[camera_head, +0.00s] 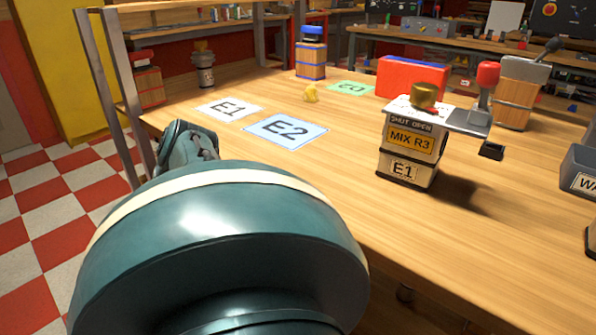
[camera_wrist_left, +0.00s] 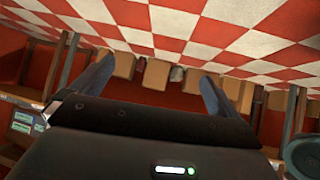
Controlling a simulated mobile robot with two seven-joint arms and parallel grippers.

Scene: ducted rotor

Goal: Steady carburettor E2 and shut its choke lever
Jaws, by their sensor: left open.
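The card marked E2 (camera_head: 286,131) lies flat and bare on the table in the head view. No carburettor with an E2 label can be made out. A carburettor labelled E1 (camera_head: 410,150) stands upright at right of centre, with a brass top, a MIX R3 plate and a SHUT OPEN scale. A lever with a red knob (camera_head: 488,76) stands at its right side. My left gripper (camera_wrist_left: 153,80) is open and empty in the left wrist view, its two fingers spread over floor and furniture. It cannot be made out in the head view. My right gripper is not in view.
A card marked E1 (camera_head: 229,108) and a green card (camera_head: 352,88) lie on the wooden table. A red box (camera_head: 412,77), a wood-sided unit (camera_head: 522,95) with a lever, and a blue-topped unit (camera_head: 311,58) stand farther back. My teal arm blocks the lower left.

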